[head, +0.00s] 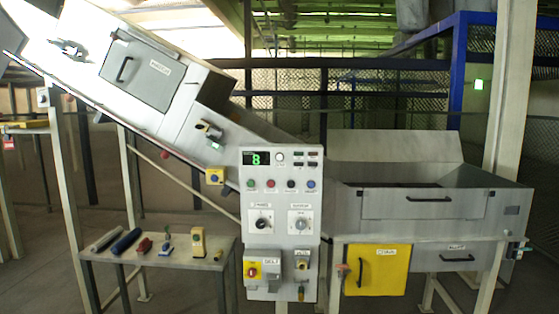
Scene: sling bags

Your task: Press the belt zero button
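A grey control panel (281,205) stands upright in the middle of the head view. Its dark display (256,158) shows a green figure that looks like 8. A pale round button (280,157) sits right of the display. Below is a row with a green button (250,184), a red button (270,184), a dark button (291,184) and a blue button (311,184). Their labels are too small to read, so I cannot tell which is the belt zero button. A label near the panel's bottom seems to read BELT. Neither gripper is in view.
Two rotary knobs and a yellow box with a red switch (252,271) are lower on the panel. A sloped conveyor housing (150,80) rises left. A small table (150,262) with several tools stands front left. A grey bin with a yellow door (377,269) stands right.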

